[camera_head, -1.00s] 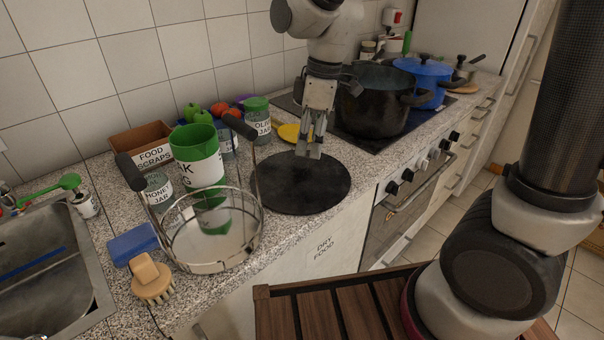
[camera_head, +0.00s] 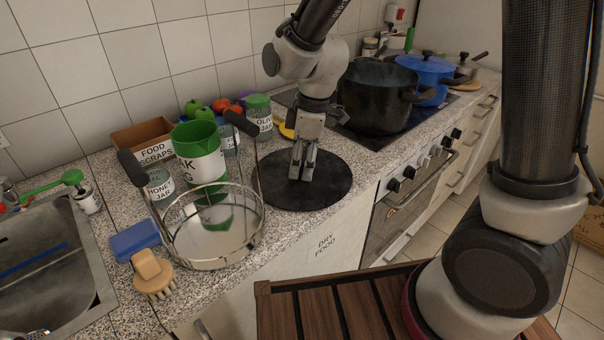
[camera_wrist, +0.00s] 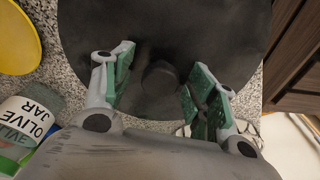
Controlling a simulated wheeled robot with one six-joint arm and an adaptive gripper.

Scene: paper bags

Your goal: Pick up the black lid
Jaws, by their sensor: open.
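The black lid (camera_head: 325,190) is a round dark disc lying flat on the granite counter, between the wire basket and the stove. In the wrist view the lid (camera_wrist: 200,30) fills the upper middle, and its round knob (camera_wrist: 160,78) shows between my fingers. In the wrist view my gripper (camera_wrist: 157,88) is open, with one green-padded finger on each side of the knob. The fingers look apart from the knob. The head view hides the knob behind the fingers.
A wire basket (camera_head: 215,262) with raised black handles stands close to the lid's left. Behind are an olive jar (camera_head: 258,118) and a yellow lid (camera_head: 287,131). A large black pot (camera_head: 375,97) stands on the stove to the right. The counter's front edge is near the lid.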

